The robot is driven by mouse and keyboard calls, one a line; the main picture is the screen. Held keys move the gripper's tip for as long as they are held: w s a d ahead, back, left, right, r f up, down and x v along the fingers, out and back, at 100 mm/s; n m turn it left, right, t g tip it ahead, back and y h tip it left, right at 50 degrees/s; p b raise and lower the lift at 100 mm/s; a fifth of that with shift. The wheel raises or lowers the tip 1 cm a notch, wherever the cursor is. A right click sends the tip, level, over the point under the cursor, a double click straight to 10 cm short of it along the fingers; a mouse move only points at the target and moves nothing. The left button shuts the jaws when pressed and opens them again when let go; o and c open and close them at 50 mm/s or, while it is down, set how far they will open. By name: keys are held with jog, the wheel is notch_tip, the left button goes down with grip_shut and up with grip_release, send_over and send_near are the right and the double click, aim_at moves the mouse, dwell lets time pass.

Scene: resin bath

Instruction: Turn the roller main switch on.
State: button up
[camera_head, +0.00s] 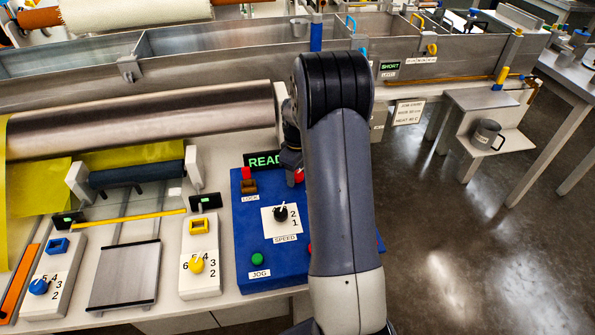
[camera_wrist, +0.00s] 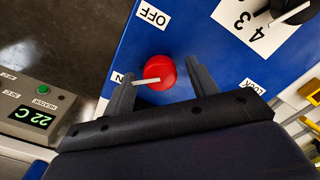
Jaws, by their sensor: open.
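The roller main switch is a round red knob with a white pointer bar (camera_wrist: 160,73), seen in the wrist view on a blue panel. The pointer reaches left toward the partly hidden ON label; the OFF label (camera_wrist: 153,14) is above the knob. My gripper (camera_wrist: 160,70) is open, with one dark finger on either side of the knob; I cannot tell if they touch it. In the head view the red knob (camera_head: 299,176) is partly hidden by my arm. The blue panel (camera_head: 243,240) also shows there, with a lit green READ... display (camera_head: 262,160) partly covered.
On the panel are a LOCK switch (camera_head: 249,187), a SPEED dial (camera_head: 281,213) and a green JOG button (camera_head: 257,259). A large metal roller (camera_head: 150,120) lies behind. A heater display reading 22 C (camera_wrist: 32,117) is at left in the wrist view.

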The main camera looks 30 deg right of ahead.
aim_at(298, 174)
jog(key=shift+r, duration=0.1)
notch_tip(298, 174, up, 11)
jog(key=shift+f, duration=0.2)
dwell(0.4)
notch_tip(298, 174, down, 11)
jog(key=shift+r, duration=0.1)
dwell(0.3)
dwell(0.3)
